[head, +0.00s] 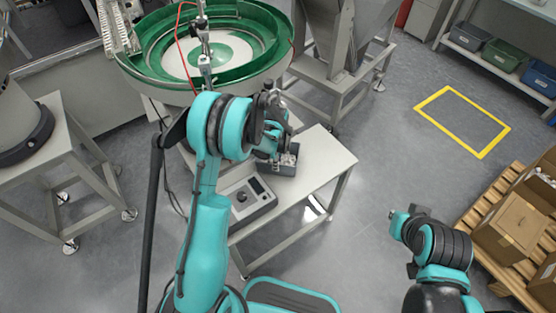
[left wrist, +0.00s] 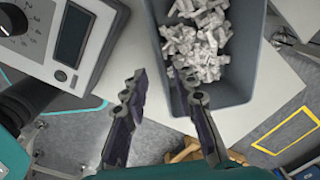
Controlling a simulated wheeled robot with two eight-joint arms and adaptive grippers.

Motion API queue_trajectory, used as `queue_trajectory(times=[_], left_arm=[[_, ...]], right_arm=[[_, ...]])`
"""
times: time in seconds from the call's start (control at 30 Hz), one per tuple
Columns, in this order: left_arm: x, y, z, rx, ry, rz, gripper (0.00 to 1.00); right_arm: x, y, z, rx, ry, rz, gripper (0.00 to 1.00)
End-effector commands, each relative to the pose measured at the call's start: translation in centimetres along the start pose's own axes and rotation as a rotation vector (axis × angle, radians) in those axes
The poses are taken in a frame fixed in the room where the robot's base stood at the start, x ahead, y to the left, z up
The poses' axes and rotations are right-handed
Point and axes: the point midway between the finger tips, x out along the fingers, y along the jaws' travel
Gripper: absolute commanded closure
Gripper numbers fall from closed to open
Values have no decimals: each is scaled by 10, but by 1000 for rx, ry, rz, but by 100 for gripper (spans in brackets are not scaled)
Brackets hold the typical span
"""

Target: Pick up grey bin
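The grey bin (head: 277,169) stands on the white table (head: 325,160) in the head view, partly hidden by my left arm. In the left wrist view the grey bin (left wrist: 238,88) is at the upper middle and holds many small whitish parts (left wrist: 198,45). My left gripper (left wrist: 160,78) is open at the bin's left wall. One finger is outside the wall and the other overlaps the bin's inner side; I cannot tell whether either touches. My right arm is at the lower right of the head view, away from the table, and its fingers are not visible.
A control box (head: 245,200) with a dial and display sits beside the bin on the table. A green bowl feeder (head: 150,55) stands behind. A yellow floor outline (head: 447,90) and a pallet with cartons (head: 508,225) are at the right. Floor between is clear.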

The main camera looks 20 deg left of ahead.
Motion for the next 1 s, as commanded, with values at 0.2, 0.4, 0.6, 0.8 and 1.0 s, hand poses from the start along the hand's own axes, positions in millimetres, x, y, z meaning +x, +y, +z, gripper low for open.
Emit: queue_trajectory(times=[0.2, 0.4, 0.6, 0.8, 1.0], left_arm=[[37, -1, 3, -1, 0, -1, 72], [43, -1, 3, -1, 0, -1, 72], [42, -1, 3, -1, 0, -1, 100], [42, -1, 3, -1, 0, -1, 100], [42, -1, 3, -1, 0, -1, 100]], right_arm=[[17, 0, 12, 0, 0, 0, 100], [17, 0, 12, 0, 0, 0, 100], [17, 0, 12, 0, 0, 0, 100], [17, 0, 12, 0, 0, 0, 100], [17, 0, 12, 0, 0, 0, 100]])
